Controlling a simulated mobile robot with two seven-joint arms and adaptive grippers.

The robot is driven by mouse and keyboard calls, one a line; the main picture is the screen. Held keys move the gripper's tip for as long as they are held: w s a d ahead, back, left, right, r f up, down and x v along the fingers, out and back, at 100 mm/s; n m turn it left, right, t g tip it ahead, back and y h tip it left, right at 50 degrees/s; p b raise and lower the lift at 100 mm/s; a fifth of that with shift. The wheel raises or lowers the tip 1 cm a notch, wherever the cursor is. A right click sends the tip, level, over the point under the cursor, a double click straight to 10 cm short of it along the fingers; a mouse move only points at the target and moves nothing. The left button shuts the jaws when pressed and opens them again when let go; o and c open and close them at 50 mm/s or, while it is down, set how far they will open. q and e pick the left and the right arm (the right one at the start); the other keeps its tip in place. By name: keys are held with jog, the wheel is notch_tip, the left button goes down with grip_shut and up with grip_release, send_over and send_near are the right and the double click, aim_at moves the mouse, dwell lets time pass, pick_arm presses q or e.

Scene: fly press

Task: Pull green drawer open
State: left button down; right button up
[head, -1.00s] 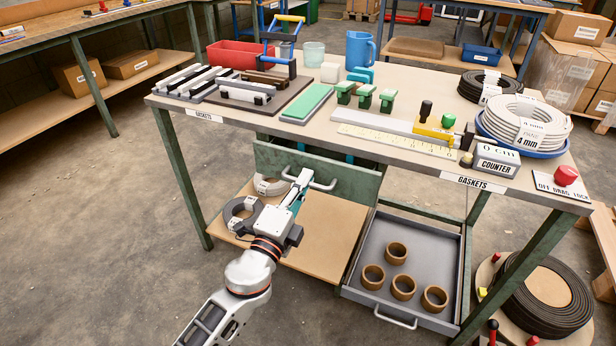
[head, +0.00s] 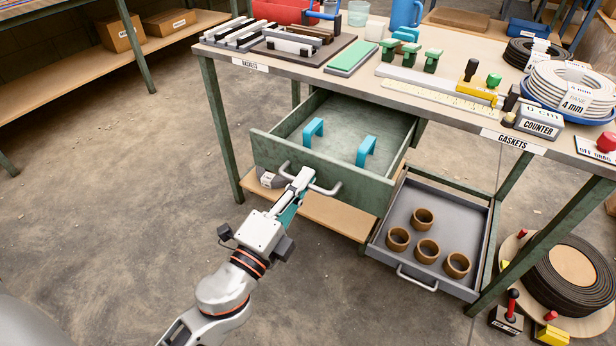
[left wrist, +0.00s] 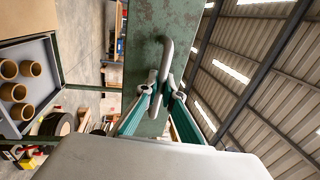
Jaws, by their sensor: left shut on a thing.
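The green drawer (head: 268,153) under the table is pulled out, its inside in view in the head view. Two teal handle-shaped pieces (head: 314,131) stand on its floor. My left gripper (head: 297,182) is shut on the drawer's grey bar handle (head: 325,190), near the handle's left part. In the left wrist view, the fingers (left wrist: 160,92) close around the handle (left wrist: 166,62), in front of the worn green drawer front (left wrist: 145,45). My right gripper is not in view.
A grey lower drawer (head: 384,243) with several brown rings stands open to the right. The table top (head: 375,80) above holds gaskets, green blocks, a ruler and a cable coil. A brown shelf board (head: 335,216) lies below. The floor on the left is clear.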

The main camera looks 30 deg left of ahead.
pick_arm(q)
jog(key=shift+s, duration=0.15)
jog(key=c, duration=2.5)
grip_release()
jog(key=shift+r, duration=0.1)
